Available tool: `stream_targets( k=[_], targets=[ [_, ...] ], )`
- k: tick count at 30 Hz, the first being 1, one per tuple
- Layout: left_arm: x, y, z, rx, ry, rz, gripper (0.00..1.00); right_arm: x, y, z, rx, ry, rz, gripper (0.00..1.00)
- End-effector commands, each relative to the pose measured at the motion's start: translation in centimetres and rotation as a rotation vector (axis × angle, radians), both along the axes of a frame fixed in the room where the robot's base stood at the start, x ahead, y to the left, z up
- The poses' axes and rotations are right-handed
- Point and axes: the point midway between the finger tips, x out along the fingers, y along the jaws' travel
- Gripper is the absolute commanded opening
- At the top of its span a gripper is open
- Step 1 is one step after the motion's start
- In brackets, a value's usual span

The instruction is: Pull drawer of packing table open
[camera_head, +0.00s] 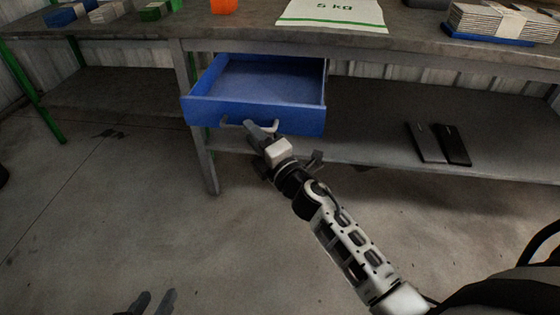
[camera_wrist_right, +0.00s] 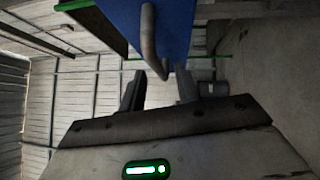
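The blue drawer (camera_head: 258,112) of the packing table (camera_head: 130,42) stands pulled out, and its empty inside shows in the head view. A grey bar handle (camera_head: 232,124) is on its front; it also shows in the right wrist view (camera_wrist_right: 148,38). My right gripper (camera_head: 256,130) is at the handle. In the right wrist view its fingers (camera_wrist_right: 159,84) are apart, with the handle's lower end by the gap between the tips; I cannot tell whether they touch it. My left gripper (camera_head: 155,302) is low at the bottom edge, apart from the drawer, its two fingers spread and empty.
On the tabletop lie a 5 kg sack (camera_head: 333,14), an orange item (camera_head: 223,6) and a sack stack (camera_head: 500,20) on a blue base. Two dark flat items (camera_head: 440,144) lie on the lower shelf (camera_head: 375,125). The floor (camera_head: 110,215) in front is clear.

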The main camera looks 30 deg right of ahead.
Motion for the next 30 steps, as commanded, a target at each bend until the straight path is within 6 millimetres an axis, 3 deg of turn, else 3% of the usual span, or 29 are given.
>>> stream_targets(
  k=[9, 15, 21, 30],
  targets=[
    [0.0, 0.0, -0.5, 0.002, 0.005, 0.0, 0.36, -7.7, -1.5, -1.3, -0.001, 0.005, -0.001, 0.33],
    [0.1, 0.0, -0.2, -0.005, -0.01, 0.002, 0.36, -11.1, -2.3, -1.7, -0.001, 0.003, 0.0, 0.33],
    [0.1, -0.1, 0.1, -0.011, -0.021, 0.003, 0.36, -12.6, -2.6, -1.7, -0.001, 0.001, 0.0, 0.33],
    [0.1, -0.1, 0.2, -0.011, -0.024, 0.001, 0.36, -12.7, -2.6, -1.7, -0.002, 0.0, 0.0, 0.33]
  ],
)
